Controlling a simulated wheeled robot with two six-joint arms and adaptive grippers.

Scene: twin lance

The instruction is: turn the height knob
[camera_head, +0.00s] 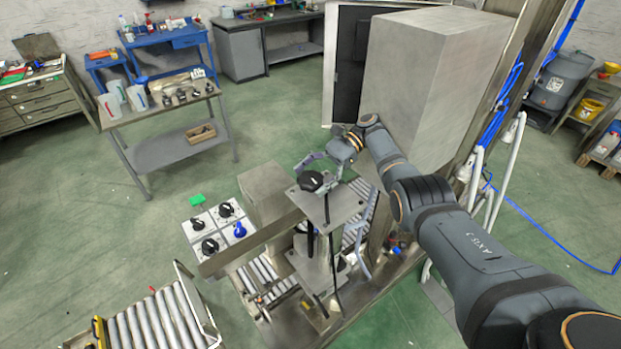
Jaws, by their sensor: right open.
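A black round knob (310,181) sits on top of a grey metal plate (343,205) on a post, near the middle of the picture. I take it to be the height knob. My right gripper (321,168) is open just behind and above this knob, with its fingers spread toward it. I cannot tell whether a finger touches the knob. My right arm reaches in from the lower right. My left gripper is not in view.
A white panel (194,236) with several black knobs and one blue knob (239,230) stands left of the post. A roller conveyor (152,318) is at lower left. A large grey cabinet (430,75) stands behind my right arm. Green floor is free at left.

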